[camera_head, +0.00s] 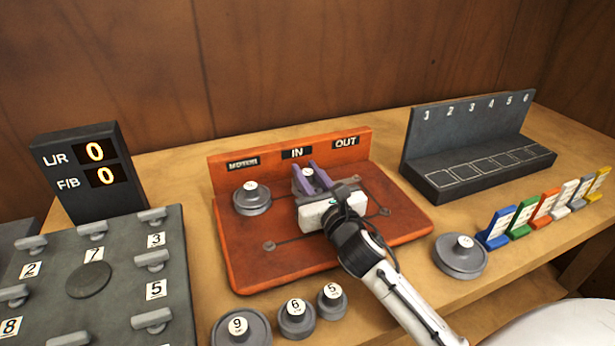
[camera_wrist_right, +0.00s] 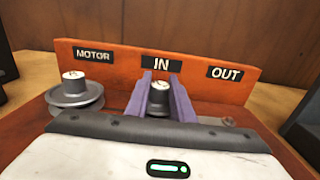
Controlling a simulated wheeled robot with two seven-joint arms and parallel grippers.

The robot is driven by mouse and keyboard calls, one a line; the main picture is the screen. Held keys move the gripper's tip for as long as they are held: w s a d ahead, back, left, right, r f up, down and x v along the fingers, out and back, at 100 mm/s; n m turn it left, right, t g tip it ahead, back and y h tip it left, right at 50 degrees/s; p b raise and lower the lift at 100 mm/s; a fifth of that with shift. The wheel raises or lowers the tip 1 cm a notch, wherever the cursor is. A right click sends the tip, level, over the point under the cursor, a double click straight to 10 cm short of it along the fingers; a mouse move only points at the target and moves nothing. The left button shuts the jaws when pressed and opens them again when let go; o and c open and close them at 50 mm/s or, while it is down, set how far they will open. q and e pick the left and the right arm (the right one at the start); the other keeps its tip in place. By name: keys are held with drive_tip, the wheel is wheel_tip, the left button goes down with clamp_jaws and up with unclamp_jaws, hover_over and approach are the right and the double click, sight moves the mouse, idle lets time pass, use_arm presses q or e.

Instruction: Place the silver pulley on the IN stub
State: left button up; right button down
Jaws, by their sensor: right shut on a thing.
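My right gripper (camera_head: 306,174) reaches over the red-brown board (camera_head: 260,265), its purple fingers shut on a small grey, silver-looking pulley (camera_head: 309,174) with a white label on top. The held pulley (camera_wrist_right: 159,99) stands upright between the fingers in the wrist view, in front of the IN sign (camera_wrist_right: 162,64). The IN stub is hidden by the gripper and pulley, so I cannot tell whether the pulley is seated on it. My left gripper is not in view.
A wider pulley (camera_head: 252,200) sits under the MOTOR sign. Pulleys 9 (camera_head: 240,328), 6 (camera_head: 297,319) and 5 (camera_head: 332,301) stand before the board. Another pulley (camera_head: 460,256) stands at right near coloured cards (camera_head: 520,220). A dark numbered rack (camera_head: 470,140) is behind; a display (camera_head: 85,170) reads zeros.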

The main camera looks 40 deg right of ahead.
drive_tip(key=c, duration=1.5)
unclamp_jaws()
drive_tip(key=shift+f, duration=0.15)
drive_tip(key=shift+c, duration=0.2)
drive_tip(key=shift+r, duration=0.2)
drive_tip(key=shift+s+f, duration=0.15)
drive_tip(key=shift+s, duration=0.2)
drive_tip(key=v, duration=1.1)
drive_tip(key=shift+s+a+b, duration=0.15)
drive_tip(key=shift+b, duration=0.25)
